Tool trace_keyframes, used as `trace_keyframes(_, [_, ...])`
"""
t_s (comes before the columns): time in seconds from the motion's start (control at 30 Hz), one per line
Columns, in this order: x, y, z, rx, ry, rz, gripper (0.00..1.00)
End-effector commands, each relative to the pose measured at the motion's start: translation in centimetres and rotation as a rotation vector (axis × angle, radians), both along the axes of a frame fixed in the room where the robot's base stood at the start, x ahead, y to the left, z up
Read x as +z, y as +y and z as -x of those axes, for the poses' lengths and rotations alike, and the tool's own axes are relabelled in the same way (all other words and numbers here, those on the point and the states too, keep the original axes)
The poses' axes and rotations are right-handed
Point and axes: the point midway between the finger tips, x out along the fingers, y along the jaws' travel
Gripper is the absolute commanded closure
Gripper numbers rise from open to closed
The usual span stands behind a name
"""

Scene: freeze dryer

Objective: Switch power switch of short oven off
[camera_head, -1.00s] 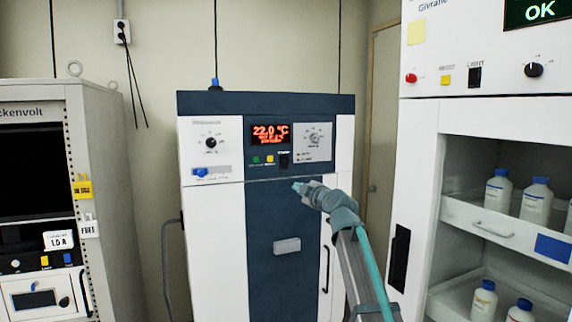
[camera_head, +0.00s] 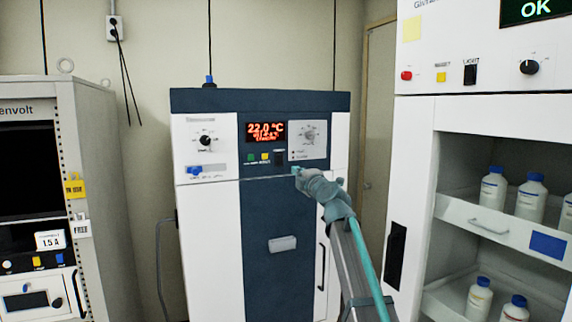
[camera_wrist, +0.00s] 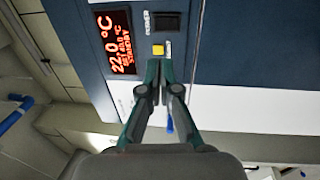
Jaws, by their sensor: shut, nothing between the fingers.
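The short oven (camera_head: 284,215) stands in the middle of the head view, white and dark blue, with a lit red display reading 22.0 °C. Its black power switch (camera_head: 280,157) sits below the display, to the right of a green and a yellow button. In the wrist view the black switch (camera_wrist: 167,21) is beside the label POWER, and its position is hard to read. My gripper (camera_head: 296,170) is shut and empty, just below and right of the switch. In the wrist view my fingertips (camera_wrist: 158,68) are close to the yellow button (camera_wrist: 158,50), apart from the switch; contact with the panel cannot be told.
A blue knob (camera_head: 195,170) and two dials are on the oven panel. A white cabinet (camera_head: 413,150) with bottles on shelves stands close on the right. A grey instrument rack (camera_head: 103,170) stands on the left.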

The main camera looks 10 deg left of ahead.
Motion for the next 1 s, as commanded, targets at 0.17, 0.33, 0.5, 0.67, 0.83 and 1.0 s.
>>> trace_keyframes(0.17, [0.5, 0.8, -1.5, 0.001, 0.001, 0.001, 1.0])
trace_keyframes(0.33, [1.1, 2.3, -4.1, 0.002, 0.002, -0.001, 1.0])
trace_keyframes(0.5, [1.5, 3.9, -7.1, 0.001, 0.003, -0.001, 1.0])
trace_keyframes(0.67, [1.8, 5.3, -9.5, 0.001, 0.002, -0.001, 1.0])
trace_keyframes(0.83, [1.9, 6.3, -11.2, 0.0, 0.001, 0.0, 1.0])
trace_keyframes(1.0, [1.8, 6.7, -11.9, 0.0, 0.001, -0.002, 1.0])
